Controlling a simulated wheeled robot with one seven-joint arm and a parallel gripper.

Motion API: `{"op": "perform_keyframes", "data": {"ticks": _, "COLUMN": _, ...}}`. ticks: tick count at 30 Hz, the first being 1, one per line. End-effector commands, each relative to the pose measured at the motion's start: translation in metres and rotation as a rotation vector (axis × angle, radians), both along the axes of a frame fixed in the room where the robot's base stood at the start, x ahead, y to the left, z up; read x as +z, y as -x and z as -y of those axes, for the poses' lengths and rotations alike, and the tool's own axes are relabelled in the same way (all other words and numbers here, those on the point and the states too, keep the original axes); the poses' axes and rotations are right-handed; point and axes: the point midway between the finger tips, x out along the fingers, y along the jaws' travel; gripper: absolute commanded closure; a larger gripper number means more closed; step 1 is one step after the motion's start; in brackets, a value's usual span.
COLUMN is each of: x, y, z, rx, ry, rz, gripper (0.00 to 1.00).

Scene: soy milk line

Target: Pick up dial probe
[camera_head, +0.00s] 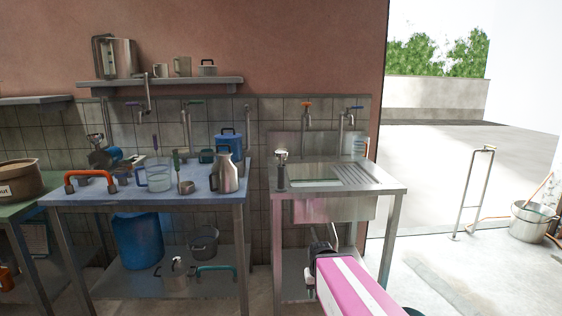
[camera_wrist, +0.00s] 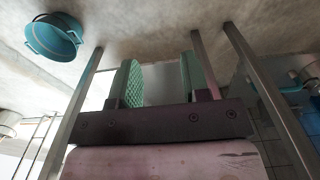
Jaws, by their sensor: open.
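I cannot single out the dial probe with certainty. A small upright metal item with a round, dial-like top (camera_head: 281,156) stands at the left front corner of the sink unit (camera_head: 390,188) in the head view. Another small round-headed item (camera_head: 96,139) stands at the back left of the blue-topped table (camera_head: 105,195). My gripper (camera_wrist: 160,85) is open and empty in the wrist view, its two green-padded fingers apart. In the head view my pink arm reaches low in front of the sink unit, and the fingers are hard to make out.
A metal jug (camera_head: 225,175), a glass pitcher (camera_head: 158,178) and a blue canister (camera_head: 229,141) stand on the blue-topped table. A blue drum (camera_head: 138,240) is on its lower shelf. A teal basin (camera_wrist: 54,37) shows in the wrist view.

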Motion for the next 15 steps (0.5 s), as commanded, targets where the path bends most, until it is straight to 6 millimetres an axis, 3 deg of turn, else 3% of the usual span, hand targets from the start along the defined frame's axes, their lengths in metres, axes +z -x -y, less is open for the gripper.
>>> {"op": "perform_keyframes", "data": {"ticks": 11, "x": 0.0000, "y": 0.0000, "z": 0.0000, "rx": 0.000, "ry": 0.000, "rz": 0.000, "gripper": 0.57}}
{"op": "perform_keyframes", "data": {"ticks": 12, "x": 0.0000, "y": 0.0000, "z": 0.0000, "rx": 0.000, "ry": 0.000, "rz": 0.000, "gripper": 0.51}}
{"op": "perform_keyframes", "data": {"ticks": 15, "x": 0.0021, "y": -0.0039, "z": -0.0005, "rx": 0.003, "ry": -0.001, "rz": 0.003, "gripper": 0.18}}
